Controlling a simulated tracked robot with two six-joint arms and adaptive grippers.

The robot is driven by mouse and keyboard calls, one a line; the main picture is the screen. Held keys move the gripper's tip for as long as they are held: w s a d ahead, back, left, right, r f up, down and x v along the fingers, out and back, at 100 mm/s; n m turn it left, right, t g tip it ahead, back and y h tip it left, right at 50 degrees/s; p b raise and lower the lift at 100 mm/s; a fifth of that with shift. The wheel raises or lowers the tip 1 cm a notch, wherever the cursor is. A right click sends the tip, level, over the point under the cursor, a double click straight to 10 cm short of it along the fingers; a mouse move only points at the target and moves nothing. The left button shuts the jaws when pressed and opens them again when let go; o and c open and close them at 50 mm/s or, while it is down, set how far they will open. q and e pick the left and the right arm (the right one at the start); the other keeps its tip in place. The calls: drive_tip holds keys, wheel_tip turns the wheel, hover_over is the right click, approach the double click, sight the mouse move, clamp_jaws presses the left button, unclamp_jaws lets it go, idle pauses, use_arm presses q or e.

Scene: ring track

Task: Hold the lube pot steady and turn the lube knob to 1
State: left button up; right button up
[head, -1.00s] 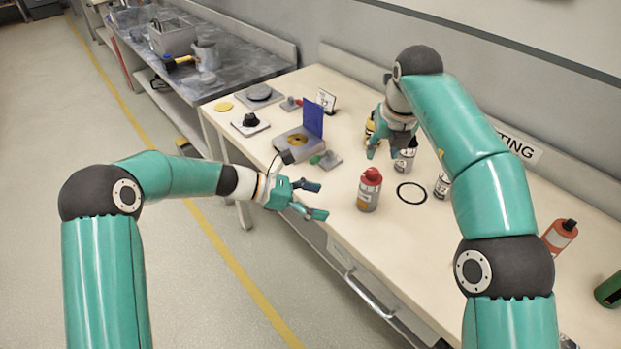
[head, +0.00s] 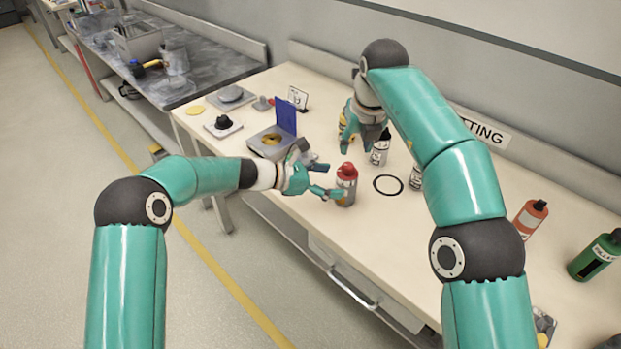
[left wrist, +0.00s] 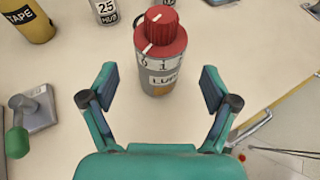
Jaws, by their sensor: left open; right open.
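The lube pot (head: 346,187) is a grey can standing upright on the bench. The red lube knob (head: 346,170) tops it, and a white mark shows on the knob. In the left wrist view the pot (left wrist: 161,68) has a LUB label and a scale with 0 and 1 under the knob (left wrist: 160,32). My left gripper (head: 330,181) is open beside the pot; in the wrist view its fingers (left wrist: 158,88) are spread either side of the pot's near side, apart from it.
A black ring (head: 388,177) lies right of the pot. A grey box with a blue lid (head: 286,115) is to the left. An orange bottle (head: 530,217) and a green bottle (head: 597,255) stand at the right.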

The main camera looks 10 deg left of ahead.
sight(347, 182)
use_arm(q)
drive_tip(key=shift+x, duration=2.55)
